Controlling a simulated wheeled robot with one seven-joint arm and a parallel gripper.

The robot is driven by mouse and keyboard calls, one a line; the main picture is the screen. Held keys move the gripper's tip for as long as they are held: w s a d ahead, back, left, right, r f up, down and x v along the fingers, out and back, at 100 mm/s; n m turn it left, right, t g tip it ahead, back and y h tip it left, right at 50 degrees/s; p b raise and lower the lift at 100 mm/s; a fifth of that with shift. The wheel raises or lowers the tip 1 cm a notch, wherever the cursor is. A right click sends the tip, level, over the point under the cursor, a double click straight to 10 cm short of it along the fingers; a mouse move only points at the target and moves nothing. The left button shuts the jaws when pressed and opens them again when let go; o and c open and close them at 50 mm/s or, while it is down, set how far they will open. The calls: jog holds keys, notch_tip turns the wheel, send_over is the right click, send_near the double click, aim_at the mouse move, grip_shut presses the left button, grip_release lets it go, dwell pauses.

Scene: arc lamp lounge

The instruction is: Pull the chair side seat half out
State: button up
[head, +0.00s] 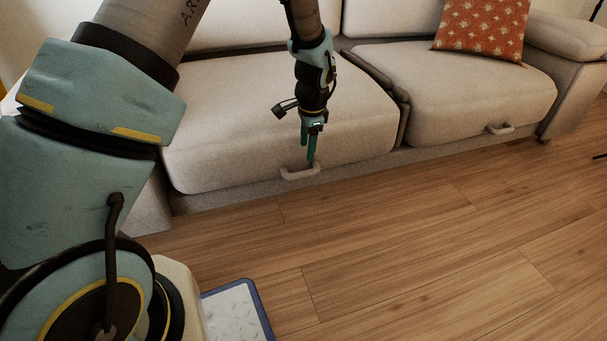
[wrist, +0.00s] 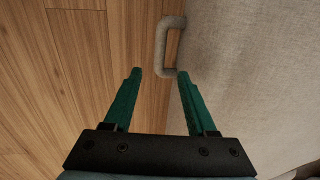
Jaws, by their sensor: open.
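A beige sofa has two seats, the left seat (head: 225,120) and the right seat (head: 450,90). Both look pushed in; I cannot tell by sight which is called the chair side one. The left seat has a light U-shaped handle (head: 300,174) low on its front. My gripper (head: 308,160) points down right at this handle, with green fingers. In the wrist view my gripper (wrist: 158,72) is open, and the near end of the handle (wrist: 160,45) shows between the fingertips. Whether they touch it is unclear. The right seat has a similar handle (head: 500,129).
The wooden floor (head: 400,230) in front of the sofa is clear. A red patterned cushion (head: 482,28) rests on the right seat. An armrest (head: 568,38) stands at the right end. A dark divider (head: 385,85) runs between the seats.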

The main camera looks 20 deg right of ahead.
aim_at(305, 172)
jog(key=f+b, duration=0.1)
jog(key=f, duration=0.2)
jog(key=w+f+b, duration=0.1)
jog(key=f, duration=0.2)
jog(key=w+f+b, duration=0.1)
jog(key=f, duration=0.3)
jog(key=shift+d+b, duration=0.1)
jog(key=shift+b, duration=0.3)
grip_shut()
jog(key=shift+s, duration=0.1)
dwell(0.8)
